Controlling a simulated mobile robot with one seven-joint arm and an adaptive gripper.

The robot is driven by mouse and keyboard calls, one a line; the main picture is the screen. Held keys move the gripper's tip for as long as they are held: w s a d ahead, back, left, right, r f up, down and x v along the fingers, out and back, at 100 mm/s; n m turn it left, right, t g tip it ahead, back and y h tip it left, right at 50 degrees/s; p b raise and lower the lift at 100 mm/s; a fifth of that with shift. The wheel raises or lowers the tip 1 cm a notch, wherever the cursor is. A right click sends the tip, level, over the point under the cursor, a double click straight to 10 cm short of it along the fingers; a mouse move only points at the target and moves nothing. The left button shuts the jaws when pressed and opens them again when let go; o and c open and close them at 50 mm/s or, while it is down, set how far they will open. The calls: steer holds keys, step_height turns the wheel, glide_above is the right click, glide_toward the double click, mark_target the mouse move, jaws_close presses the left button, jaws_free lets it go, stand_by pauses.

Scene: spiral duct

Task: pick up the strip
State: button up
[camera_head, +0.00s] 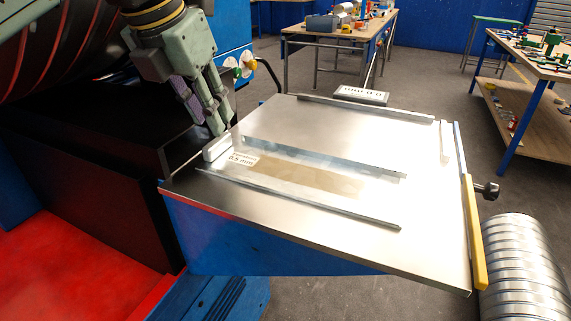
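A metal-topped table (285,118) fills the middle of the head view. A flat brownish strip (305,180) lies on it between two raised metal rails, with a white label (243,159) reading "0.5 mm" at its left end. I cannot tell for sure that this is the task's strip. My gripper (214,128) points down at the table's left edge, just above a small pale block (217,147), left of the label and apart from the brownish strip. I cannot tell whether its fingers are open or touch the block.
Rails stand at the strip's far side (325,157), near side (300,198) and the table's back (365,109). A yellow bar (474,232) and black knob (488,191) are on the right edge. A ribbed duct (525,268) stands right. Workbenches are behind.

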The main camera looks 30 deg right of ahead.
mark_target(216, 140)
steer(key=x, duration=0.1)
steer(key=p+x, duration=0.1)
steer(key=x, duration=0.1)
steer(key=shift+a+f, duration=0.3)
steer(key=shift+f, duration=0.15)
steer(key=shift+w+d+f, duration=0.1)
steer(key=shift+d+f, duration=0.1)
steer(key=shift+f, duration=0.35)
steer(key=shift+c, duration=0.5)
jaws_close()
